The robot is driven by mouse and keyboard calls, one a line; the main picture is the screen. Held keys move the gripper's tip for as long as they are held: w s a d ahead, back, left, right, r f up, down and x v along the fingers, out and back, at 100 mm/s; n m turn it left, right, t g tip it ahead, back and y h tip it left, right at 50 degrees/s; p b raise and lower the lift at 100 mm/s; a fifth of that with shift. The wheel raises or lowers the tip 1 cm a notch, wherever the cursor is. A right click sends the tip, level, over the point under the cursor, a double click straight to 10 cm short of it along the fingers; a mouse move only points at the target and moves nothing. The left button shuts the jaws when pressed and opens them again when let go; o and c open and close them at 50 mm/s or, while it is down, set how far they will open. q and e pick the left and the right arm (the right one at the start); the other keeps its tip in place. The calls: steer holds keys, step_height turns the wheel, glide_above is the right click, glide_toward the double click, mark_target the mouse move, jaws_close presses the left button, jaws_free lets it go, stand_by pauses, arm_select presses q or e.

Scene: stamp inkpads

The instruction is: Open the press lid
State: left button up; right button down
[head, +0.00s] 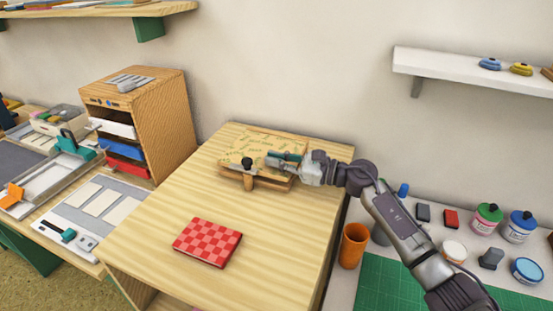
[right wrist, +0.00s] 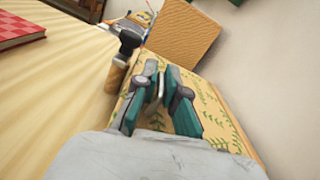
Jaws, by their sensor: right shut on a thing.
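The press stands on the wooden tabletop in the head view, with a wooden base (head: 238,178) and a lid (head: 262,143) patterned in yellow with green leaves. The lid appears to lie down over the base. A black knob on a wooden peg (head: 247,164) stands at its front edge; it also shows in the right wrist view (right wrist: 129,42). My right gripper (head: 274,158) is at the lid, right of the knob. Its teal fingers are shut on a small pale part of the lid (right wrist: 154,88), mostly hidden between them. My left gripper is out of view.
A red checkered pad (head: 208,242) lies at the front of the tabletop (head: 160,235). A wooden drawer cabinet (head: 155,125) stands left. An orange cup (head: 353,246) and several ink jars stand right. A wall shelf (head: 470,70) hangs above right. The tabletop's middle is clear.

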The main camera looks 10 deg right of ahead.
steer(key=shift+d+r, duration=0.1)
steer(key=shift+r, duration=0.05)
steer(key=shift+w+d+r+m+p, duration=0.1)
steer(key=shift+w+r+m+p, duration=0.05)
steer(key=shift+r+m+p, duration=0.35)
steer(key=shift+w+d+r+m+p, duration=0.15)
steer(key=shift+r+m, duration=0.15)
steer(key=shift+r, duration=0.3)
steer(key=w+d+r+m+b, duration=0.2)
steer(key=w+d+r+m, duration=0.6)
steer(key=w+m, duration=0.4)
steer(key=shift+r+m, duration=0.6)
steer(key=shift+m, duration=1.1)
